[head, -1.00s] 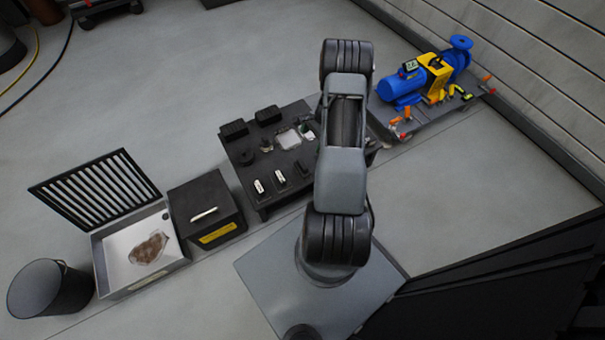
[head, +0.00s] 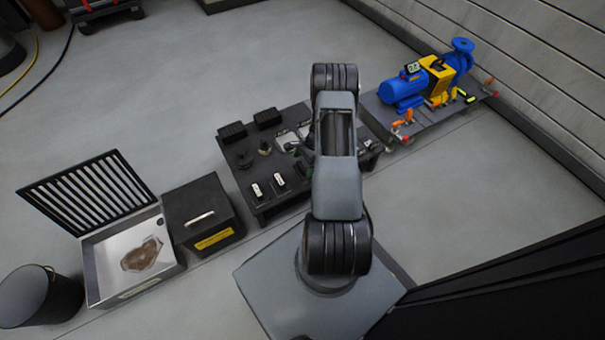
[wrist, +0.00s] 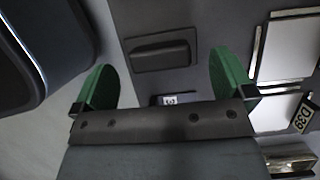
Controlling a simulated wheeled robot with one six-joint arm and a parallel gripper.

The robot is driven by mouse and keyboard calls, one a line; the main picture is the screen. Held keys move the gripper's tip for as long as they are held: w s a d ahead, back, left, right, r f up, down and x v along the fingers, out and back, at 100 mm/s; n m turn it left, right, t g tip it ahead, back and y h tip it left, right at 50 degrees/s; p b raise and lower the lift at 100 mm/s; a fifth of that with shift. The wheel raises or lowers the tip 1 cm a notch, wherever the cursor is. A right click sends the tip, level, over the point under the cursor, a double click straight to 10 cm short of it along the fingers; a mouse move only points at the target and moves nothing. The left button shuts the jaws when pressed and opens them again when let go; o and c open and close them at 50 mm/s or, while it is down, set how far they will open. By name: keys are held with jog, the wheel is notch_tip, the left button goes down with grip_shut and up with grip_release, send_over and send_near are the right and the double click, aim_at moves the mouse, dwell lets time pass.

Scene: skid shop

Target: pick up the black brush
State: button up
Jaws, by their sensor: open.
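In the wrist view a dark block with rounded ends (wrist: 162,56), which looks like the black brush, lies on the grey table surface. My gripper (wrist: 160,68) is open, with one green finger to the left of the block and the other to its right. The block is in line with the gap and nothing is held. I cannot tell how far the fingertips are above it. In the head view my arm hides part of the black table (head: 243,182), and the brush cannot be made out clearly.
In the head view, several black items stand on the table. A black box (head: 203,205), an open crate (head: 100,272) and a bin (head: 45,297) stand left; a blue pump (head: 402,88) stands right.

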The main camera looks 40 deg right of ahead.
jog(key=x, duration=0.3)
jog(key=shift+d+b, duration=0.1)
jog(key=shift+b, duration=0.25)
jog(key=shift+r, duration=0.1)
jog(key=c, duration=1)
